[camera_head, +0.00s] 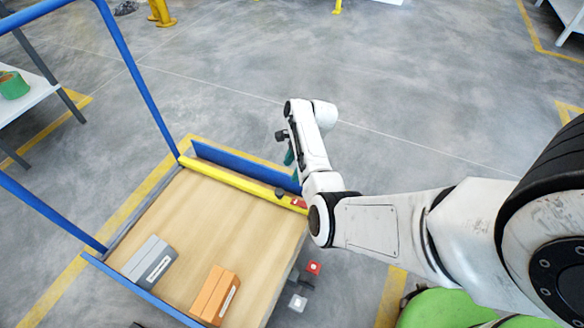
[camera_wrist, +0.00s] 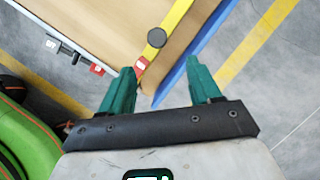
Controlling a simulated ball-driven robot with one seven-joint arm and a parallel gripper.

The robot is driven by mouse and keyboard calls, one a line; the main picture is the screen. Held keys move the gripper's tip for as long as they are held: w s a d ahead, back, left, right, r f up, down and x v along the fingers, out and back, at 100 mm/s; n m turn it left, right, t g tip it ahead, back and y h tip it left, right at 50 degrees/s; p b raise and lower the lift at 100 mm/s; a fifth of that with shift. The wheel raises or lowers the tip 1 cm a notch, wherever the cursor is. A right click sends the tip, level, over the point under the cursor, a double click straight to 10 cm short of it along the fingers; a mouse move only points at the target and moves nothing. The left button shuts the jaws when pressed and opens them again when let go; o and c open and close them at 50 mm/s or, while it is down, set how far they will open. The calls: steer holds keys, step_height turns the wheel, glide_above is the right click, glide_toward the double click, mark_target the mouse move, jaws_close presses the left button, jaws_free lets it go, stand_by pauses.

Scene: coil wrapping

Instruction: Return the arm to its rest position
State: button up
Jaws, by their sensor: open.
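In the head view only a bit of a teal finger (camera_head: 289,157) shows beside the wrist; the rest is hidden behind my arm. The fingers point toward the bench corner, where a yellow bar (camera_head: 233,181) with a dark knob (camera_wrist: 157,37) and a red end (camera_head: 299,203) runs along the edge.
The wooden workbench (camera_head: 180,228) has blue posts and a blue edge panel (camera_head: 240,168). A grey block (camera_head: 149,262) and an orange block (camera_head: 215,295) lie on it. Red and grey fittings (camera_head: 314,268) stick out from its side. Open grey floor (camera_head: 420,95) lies beyond my arm.

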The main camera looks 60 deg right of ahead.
stand_by(0.4)
steer(key=s+a+r+n+g+h, duration=0.1)
steer(key=s+a+r+n, duration=0.1)
steer(key=s+a+n, duration=0.55)
steer(key=s+a+r+n+h, duration=0.1)
steer(key=s+a+r+n, duration=0.25)
steer(key=a+n, duration=0.7)
steer(key=s+a+r+n+g+h, duration=0.1)
steer(key=s+a+r+n, duration=0.1)
steer(key=s+a+n, duration=0.6)
step_height(320, 180, up, 24)
steer(key=w+p, duration=0.1)
steer(key=p, duration=2.3)
steer(key=shift+w+a, duration=0.35)
